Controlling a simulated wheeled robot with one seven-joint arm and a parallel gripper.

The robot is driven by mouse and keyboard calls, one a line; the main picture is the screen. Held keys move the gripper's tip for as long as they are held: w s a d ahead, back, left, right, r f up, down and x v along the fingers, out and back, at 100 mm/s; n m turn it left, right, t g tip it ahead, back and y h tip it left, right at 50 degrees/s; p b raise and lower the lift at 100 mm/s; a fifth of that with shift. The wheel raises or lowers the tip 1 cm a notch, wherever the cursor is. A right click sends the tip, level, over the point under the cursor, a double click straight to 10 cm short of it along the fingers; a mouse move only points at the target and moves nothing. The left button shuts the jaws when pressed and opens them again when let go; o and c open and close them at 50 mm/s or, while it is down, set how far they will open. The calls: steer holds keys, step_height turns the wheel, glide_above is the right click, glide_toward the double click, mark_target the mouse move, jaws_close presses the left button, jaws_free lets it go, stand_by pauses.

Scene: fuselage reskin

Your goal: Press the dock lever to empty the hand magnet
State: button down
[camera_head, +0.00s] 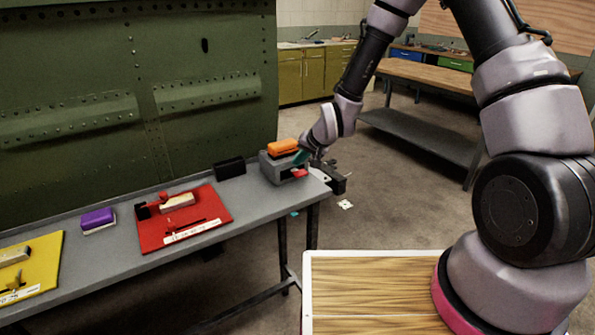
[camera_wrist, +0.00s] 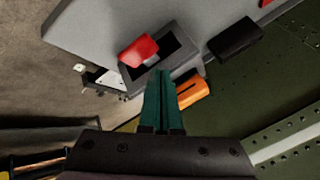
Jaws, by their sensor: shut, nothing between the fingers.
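The grey dock (camera_head: 270,172) stands at the right end of the grey bench, with the orange hand magnet (camera_head: 283,147) on top. The dock's red lever (camera_head: 299,173) sticks out at its front right. In the wrist view the red lever (camera_wrist: 139,50) lies ahead and left of the fingertips, beside the dock's dark opening, and the orange magnet (camera_wrist: 194,94) is to the right. My gripper (camera_head: 300,156) has its teal fingers shut and empty, close above the dock; in the wrist view (camera_wrist: 161,74) they appear apart from the lever, though the exact gap is unclear.
A black block (camera_head: 229,168) stands left of the dock. Further left on the bench are a red board (camera_head: 215,207), a purple-topped block (camera_head: 98,218) and a yellow board (camera_head: 45,262). The green fuselage panel (camera_head: 200,50) rises behind. A dark bracket (camera_head: 335,180) juts from the bench end.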

mark_target(298, 170)
steer(key=shift+f, duration=0.1)
stand_by(0.5)
steer(key=shift+f, duration=0.3)
steer(key=shift+s+f, duration=0.15)
steer(key=shift+f, duration=0.85)
stand_by(1.1)
steer(key=shift+r, duration=1.4)
steer(key=shift+w+a+r, duration=0.1)
steer(key=shift+w+r, duration=0.1)
steer(key=shift+r, duration=1.05)
steer(key=shift+w+a+r, duration=0.1)
steer(key=shift+w+r, duration=0.05)
steer(key=shift+r, duration=1.1)
